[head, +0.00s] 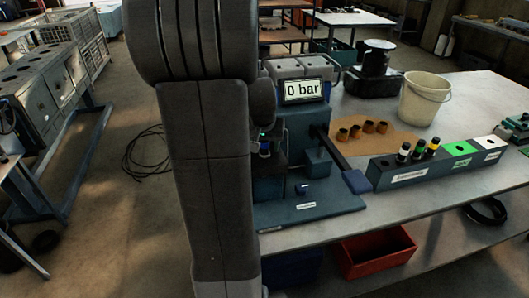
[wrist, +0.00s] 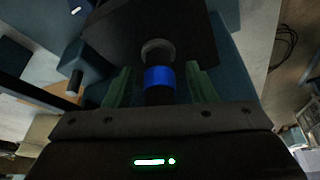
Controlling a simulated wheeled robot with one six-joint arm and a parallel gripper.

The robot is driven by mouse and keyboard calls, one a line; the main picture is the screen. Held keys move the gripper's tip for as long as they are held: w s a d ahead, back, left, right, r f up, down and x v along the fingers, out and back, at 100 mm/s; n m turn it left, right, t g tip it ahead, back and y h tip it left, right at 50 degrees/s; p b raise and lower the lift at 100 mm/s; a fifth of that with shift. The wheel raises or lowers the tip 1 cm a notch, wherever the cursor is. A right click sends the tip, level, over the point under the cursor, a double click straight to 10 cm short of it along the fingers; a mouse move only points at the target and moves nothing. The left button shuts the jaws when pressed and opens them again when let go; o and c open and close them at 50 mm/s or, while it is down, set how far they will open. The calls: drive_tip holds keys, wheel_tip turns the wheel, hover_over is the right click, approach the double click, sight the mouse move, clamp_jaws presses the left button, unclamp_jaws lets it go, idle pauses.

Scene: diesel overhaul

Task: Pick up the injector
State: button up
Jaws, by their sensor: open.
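An injector with a blue band (wrist: 159,78) and a grey ring at its far end shows in the wrist view, upright against a dark part of the test stand. My gripper (wrist: 158,88) is open, with one green finger on each side of the injector; a gap shows beside the band.
The stand's display (head: 303,89) reads 0 bar. Several brown cups (head: 368,127) sit on a tan mat. A cream bucket (head: 424,98) stands behind the rack. A blue-ended lever (head: 356,181) sticks out over the bench. A red bin (head: 375,252) is below.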

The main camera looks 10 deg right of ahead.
drive_tip(key=shift+w+f, duration=0.1)
drive_tip(key=shift+f, duration=0.1)
clamp_jaws()
drive_tip(key=shift+r, duration=0.2)
wheel_tip(320, 180, up, 18)
drive_tip(key=shift+f+b, duration=0.15)
drive_tip(key=shift+b, duration=0.3)
idle(0.3)
drive_tip(key=c, duration=0.8)
unclamp_jaws()
clamp_jaws()
